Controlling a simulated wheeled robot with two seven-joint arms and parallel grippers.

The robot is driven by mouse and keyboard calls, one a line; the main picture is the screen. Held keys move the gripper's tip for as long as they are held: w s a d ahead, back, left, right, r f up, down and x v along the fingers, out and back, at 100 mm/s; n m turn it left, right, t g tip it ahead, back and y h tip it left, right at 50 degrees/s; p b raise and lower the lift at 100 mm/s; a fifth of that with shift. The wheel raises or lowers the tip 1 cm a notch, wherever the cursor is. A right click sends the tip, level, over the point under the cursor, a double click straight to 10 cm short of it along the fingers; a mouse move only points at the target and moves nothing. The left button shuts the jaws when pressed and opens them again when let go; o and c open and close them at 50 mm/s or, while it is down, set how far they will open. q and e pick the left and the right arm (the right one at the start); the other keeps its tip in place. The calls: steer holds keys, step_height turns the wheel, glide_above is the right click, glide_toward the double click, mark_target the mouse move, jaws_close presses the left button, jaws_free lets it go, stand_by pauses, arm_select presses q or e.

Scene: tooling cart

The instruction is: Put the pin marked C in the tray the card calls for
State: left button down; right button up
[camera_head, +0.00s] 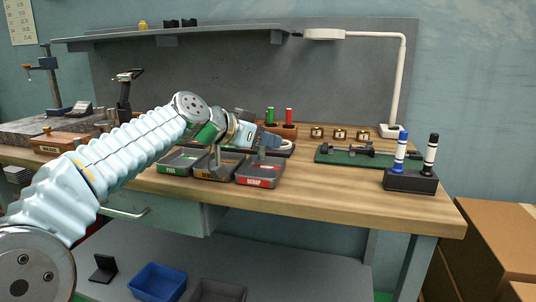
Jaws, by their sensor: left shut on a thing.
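My left gripper (262,147) is above the back of the trays, near the right-hand one. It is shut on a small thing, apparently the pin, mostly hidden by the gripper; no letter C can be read. Three shallow grey trays stand side by side at the bench front: the left one (173,171) has a green label, the middle one (212,178) a yellow label, partly hidden, and the right one (258,183) a red label reading SCRAP. I cannot make out a readable card. My right gripper is not in view.
Behind the gripper, a wooden block (288,130) holds a green and a red cylinder. Several small brassy blocks (340,134) stand at the back. A green board (326,154) bears a metal tool. A black holder (411,181) with two markers is at right. The front right wood is clear.

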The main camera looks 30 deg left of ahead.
arm_select(q)
steer(key=shift+w+d+f, duration=0.1)
steer(key=shift+w+f, duration=0.05)
steer(key=shift+f, duration=1.6)
steer(key=shift+f+b, duration=0.15)
steer(key=shift+b, duration=0.2)
steer(key=c, duration=1)
jaws_free()
steer(key=shift+o, duration=0.2)
steer(key=shift+r, duration=0.2)
steer(key=v, duration=1.2)
